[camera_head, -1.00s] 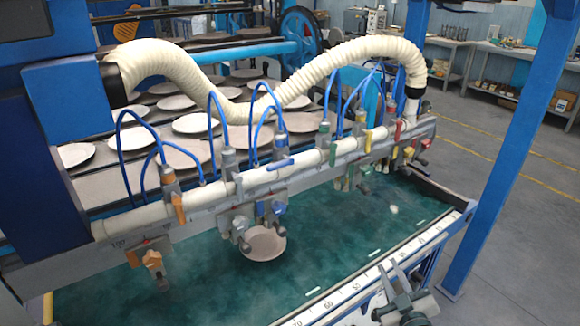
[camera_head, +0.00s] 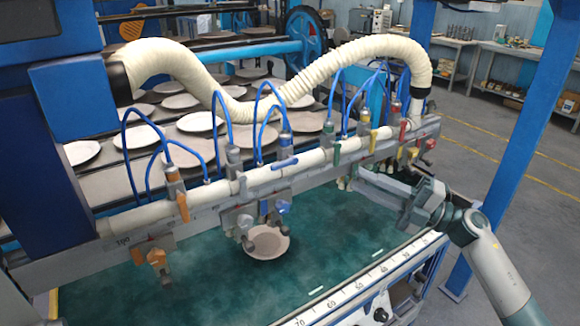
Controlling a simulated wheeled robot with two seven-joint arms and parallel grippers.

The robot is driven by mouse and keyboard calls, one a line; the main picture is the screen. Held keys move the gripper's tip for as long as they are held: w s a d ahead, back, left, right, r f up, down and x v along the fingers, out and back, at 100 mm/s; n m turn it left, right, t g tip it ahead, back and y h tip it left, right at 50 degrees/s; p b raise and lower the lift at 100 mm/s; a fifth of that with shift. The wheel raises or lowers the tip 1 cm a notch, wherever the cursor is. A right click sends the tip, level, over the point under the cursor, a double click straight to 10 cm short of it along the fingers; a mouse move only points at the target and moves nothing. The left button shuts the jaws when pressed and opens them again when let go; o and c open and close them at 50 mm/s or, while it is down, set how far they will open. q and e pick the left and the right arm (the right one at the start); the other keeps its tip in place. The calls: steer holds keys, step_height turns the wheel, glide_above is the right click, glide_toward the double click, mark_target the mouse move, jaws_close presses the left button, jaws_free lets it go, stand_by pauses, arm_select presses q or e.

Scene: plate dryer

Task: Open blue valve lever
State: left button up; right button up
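The blue valve lever (camera_head: 285,162) is a short flat blue handle on the front of the cream pipe, near the middle of the head view. It lies roughly along the pipe, below a grey fitting with blue hoses. My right gripper (camera_head: 362,182) reaches in from the right, below the pipe and over the teal surface. Its fingers point left and look parted, with nothing between them. It is to the right of the blue lever and lower in the picture, apart from it. My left gripper is not in view.
Orange (camera_head: 182,207), green (camera_head: 337,153), yellow (camera_head: 373,140) and red (camera_head: 402,130) levers sit along the same pipe. Clamps and a round plate (camera_head: 267,244) are below it. A ruled rail (camera_head: 350,283) edges the teal surface. A blue post (camera_head: 520,130) stands right.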

steer(key=shift+s+d+r+n+g+h, duration=0.1)
steer(key=shift+s+n+g+h, duration=0.2)
steer(key=shift+n+g, duration=0.5)
steer(key=shift+s+d+r+n+g+h, duration=0.1)
steer(key=shift+s+n+g+h, duration=0.2)
steer(key=shift+n+g, duration=0.45)
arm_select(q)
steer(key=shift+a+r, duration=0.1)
arm_select(e)
steer(key=shift+a, duration=0.1)
